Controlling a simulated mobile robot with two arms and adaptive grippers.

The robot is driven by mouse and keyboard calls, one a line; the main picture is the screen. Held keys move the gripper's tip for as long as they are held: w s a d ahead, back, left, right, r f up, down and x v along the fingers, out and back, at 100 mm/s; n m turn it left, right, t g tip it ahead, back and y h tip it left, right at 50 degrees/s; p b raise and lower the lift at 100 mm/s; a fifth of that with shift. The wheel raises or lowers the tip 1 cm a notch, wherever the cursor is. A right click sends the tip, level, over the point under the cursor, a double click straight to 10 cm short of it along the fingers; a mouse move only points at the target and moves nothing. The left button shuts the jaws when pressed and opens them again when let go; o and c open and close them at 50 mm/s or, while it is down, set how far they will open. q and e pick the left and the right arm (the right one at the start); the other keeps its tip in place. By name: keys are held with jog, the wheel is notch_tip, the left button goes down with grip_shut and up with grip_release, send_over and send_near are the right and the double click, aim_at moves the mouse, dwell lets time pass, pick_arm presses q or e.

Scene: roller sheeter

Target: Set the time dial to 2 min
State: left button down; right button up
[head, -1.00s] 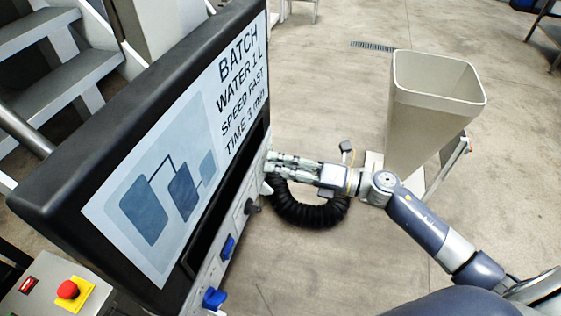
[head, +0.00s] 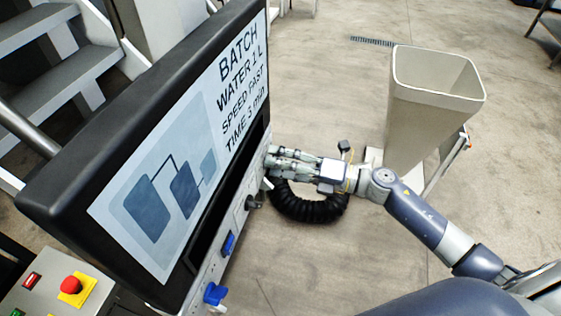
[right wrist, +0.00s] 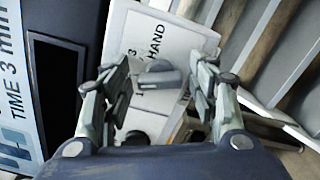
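The control panel's screen (head: 185,150) reads "BATCH, WATER 1 L, SPEED FAST, TIME 3 min". In the right wrist view a grey knob (right wrist: 158,75) sits on the white panel, beside a label of which "HAND" is legible. My right gripper (right wrist: 160,82) is open, with one finger on each side of this knob; contact is not clear. In the head view my right gripper (head: 271,160) is at the panel's far end, and the knob there is hidden. I cannot tell whether this knob is the time dial. My left gripper is not in view.
A black knob (head: 254,201) and blue knobs (head: 228,244) (head: 214,293) line the panel's lower edge. A red emergency button (head: 71,285) is at lower left. A beige hopper (head: 432,110) and a black hose (head: 308,207) are near my right arm. Metal stairs (head: 60,80) stand behind.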

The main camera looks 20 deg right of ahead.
jog(key=shift+d, duration=0.1)
jog(key=v, duration=1.2)
dwell(0.6)
